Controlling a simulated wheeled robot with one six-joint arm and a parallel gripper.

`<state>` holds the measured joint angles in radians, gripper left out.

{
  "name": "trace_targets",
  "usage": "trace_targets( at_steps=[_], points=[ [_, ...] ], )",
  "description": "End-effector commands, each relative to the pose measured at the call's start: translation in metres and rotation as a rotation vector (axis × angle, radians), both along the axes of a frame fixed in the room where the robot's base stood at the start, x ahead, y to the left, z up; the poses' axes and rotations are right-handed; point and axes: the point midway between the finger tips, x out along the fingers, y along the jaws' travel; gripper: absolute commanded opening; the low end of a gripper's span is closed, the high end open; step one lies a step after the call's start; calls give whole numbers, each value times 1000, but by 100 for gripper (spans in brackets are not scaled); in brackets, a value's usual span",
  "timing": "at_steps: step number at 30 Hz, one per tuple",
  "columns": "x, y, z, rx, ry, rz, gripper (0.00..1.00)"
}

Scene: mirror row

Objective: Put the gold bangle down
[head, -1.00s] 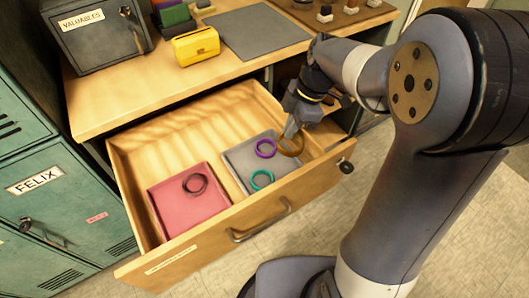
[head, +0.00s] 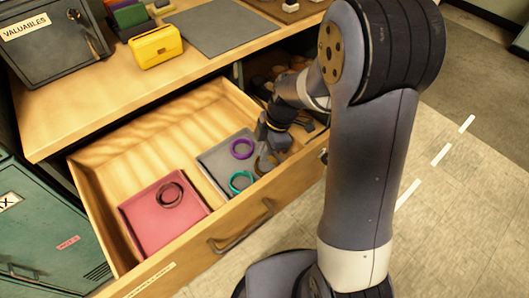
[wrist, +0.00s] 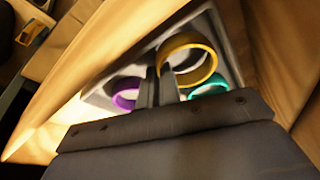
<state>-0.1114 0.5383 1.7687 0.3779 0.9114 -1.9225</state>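The gold bangle (head: 265,164) is at the right end of the grey tray (head: 217,165) in the open drawer. In the wrist view the gold bangle (wrist: 190,60) stands tilted at my fingertips, with its band between the two narrow-set fingers. My gripper (wrist: 160,78) points down into the tray and is shut on the band. In the head view my gripper (head: 264,146) is partly hidden by my arm. Whether the bangle touches the tray floor I cannot tell.
A purple bangle (head: 241,148) and a teal bangle (head: 240,181) lie in the grey tray close to the gold one. A pink tray (head: 150,230) to the left holds a dark bangle (head: 168,195). The wooden drawer walls (wrist: 265,50) rise close by.

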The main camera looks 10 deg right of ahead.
Motion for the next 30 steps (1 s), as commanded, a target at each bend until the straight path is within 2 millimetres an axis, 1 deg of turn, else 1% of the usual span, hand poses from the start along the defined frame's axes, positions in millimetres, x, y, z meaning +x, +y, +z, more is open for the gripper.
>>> trace_targets(
  at_steps=[1,7,11,12,18,20,26,30],
  points=[
    [0,0,-5,0,0,0,0],
    [0,0,-4,0,-2,-1,0],
    [0,0,-8,0,-2,-1,0],
    [0,0,-7,0,-2,-1,5],
    [0,0,-6,0,-1,0,22],
    [0,0,-6,0,-1,0,26],
    [0,0,-6,0,-1,0,26],
    [0,0,-1,0,-2,-1,26]
  ],
)
